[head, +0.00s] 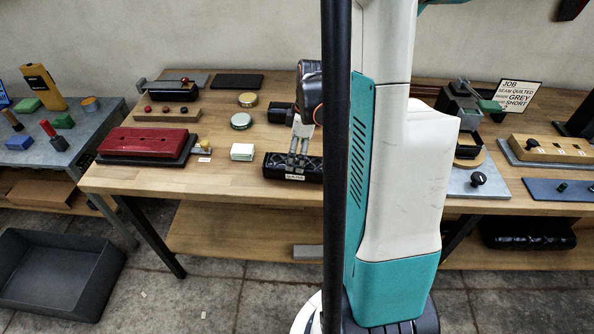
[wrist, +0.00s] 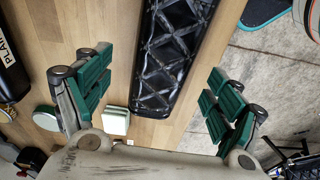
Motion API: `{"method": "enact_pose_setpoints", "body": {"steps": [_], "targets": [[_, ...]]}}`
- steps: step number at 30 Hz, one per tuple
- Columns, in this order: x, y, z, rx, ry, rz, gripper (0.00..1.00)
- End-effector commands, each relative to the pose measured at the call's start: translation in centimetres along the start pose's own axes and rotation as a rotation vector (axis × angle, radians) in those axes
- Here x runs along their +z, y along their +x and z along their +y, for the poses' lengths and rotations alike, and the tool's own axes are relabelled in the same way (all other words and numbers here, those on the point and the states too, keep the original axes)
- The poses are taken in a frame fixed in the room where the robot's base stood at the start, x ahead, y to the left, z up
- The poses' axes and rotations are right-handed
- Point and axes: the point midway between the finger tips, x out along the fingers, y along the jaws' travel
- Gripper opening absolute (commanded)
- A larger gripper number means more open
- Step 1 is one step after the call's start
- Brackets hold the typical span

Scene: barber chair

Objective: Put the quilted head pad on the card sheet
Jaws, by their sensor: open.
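A black quilted pad (head: 273,166) with a small pale label lies near the table's front edge in the head view. In the wrist view the quilted pad (wrist: 170,62) runs from the top edge down between my fingers. My gripper (head: 298,168) is over this pad, pointing down. In the wrist view my gripper (wrist: 158,98) is open, with one green-padded finger on each side of the pad. Whether the fingers touch it I cannot tell. I cannot tell which sheet is the card sheet.
A white block (head: 242,152), round tins (head: 241,120) and a red pad (head: 145,141) are left of my gripper. A dark flat sheet (head: 237,81) lies at the back. A blue sheet (head: 560,190) lies at the right. Another dark pad (head: 528,233) is on the lower shelf.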

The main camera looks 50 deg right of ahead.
Motion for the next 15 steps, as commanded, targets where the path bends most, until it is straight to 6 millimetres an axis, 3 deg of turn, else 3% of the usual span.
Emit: {"method": "enact_pose_setpoints", "body": {"steps": [7, 15], "targets": [[0.2, 1.5, -0.1, 0.0, 0.0, 0.0, 0.85], [0.6, 5.3, -0.3, 0.0, 0.0, 0.0, 0.85]]}}
